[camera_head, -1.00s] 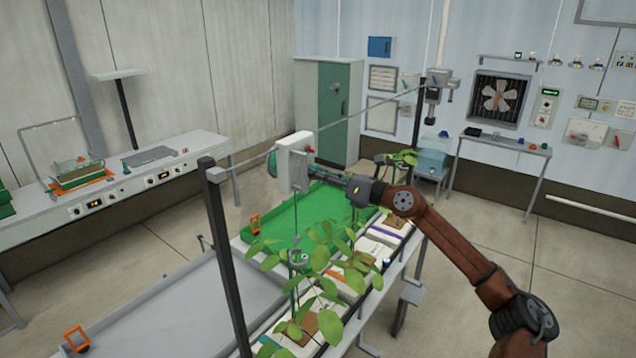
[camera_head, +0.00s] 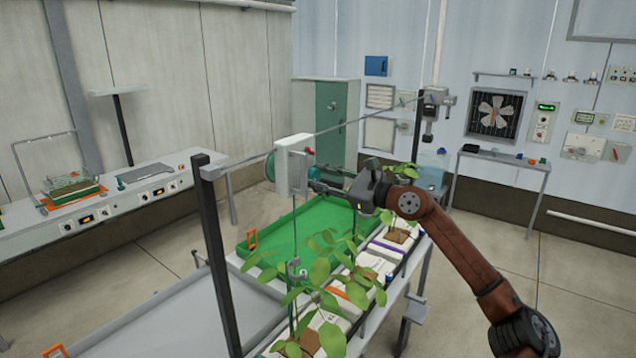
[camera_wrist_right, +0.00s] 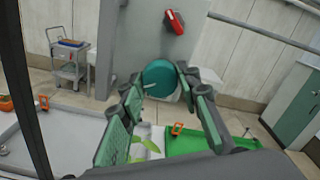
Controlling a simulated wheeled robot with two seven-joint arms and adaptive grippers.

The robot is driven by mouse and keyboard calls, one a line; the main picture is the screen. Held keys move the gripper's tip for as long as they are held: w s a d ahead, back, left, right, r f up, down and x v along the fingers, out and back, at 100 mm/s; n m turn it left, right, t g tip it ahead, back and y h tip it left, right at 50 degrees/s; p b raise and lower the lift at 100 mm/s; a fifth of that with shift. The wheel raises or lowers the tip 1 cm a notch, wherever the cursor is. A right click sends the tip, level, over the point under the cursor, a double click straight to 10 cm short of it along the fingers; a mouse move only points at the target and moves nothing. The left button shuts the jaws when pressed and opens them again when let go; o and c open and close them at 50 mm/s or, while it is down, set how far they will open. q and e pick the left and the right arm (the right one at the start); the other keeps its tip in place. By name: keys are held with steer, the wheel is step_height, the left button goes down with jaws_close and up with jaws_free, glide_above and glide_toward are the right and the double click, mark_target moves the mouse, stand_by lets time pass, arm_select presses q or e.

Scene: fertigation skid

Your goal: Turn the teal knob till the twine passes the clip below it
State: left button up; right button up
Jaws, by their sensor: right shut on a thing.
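The teal knob (camera_wrist_right: 160,78) is a round disc on the face of a pale box in the right wrist view. My right gripper (camera_wrist_right: 161,80) has its fingertips on either side of the knob and is shut on it. In the head view the right gripper (camera_head: 314,186) reaches the right side of the white box (camera_head: 291,166), and hides most of the knob. Thin twine (camera_head: 294,222) hangs from the box toward the plants. A small grey piece, perhaps the clip (camera_head: 296,268), is at its lower part among leaves; its exact relation to the twine is unclear. My left gripper is out of view.
A red switch (camera_wrist_right: 174,21) sits above the knob. A bar on a dark post (camera_head: 222,260) carries the box. Below are a green tray (camera_head: 262,262), a grey tray (camera_head: 170,318) and leafy plants (camera_head: 318,272) on white slabs.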

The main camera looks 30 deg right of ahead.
steer(key=shift+f+n, duration=0.15)
steer(key=shift+n, duration=0.55)
steer(key=o, duration=1)
steer(key=shift+d, duration=0.1)
steer(key=shift+o, duration=0.6)
steer(key=shift+s+d, duration=0.2)
steer(key=shift+s, duration=0.2)
steer(key=v, duration=1.1)
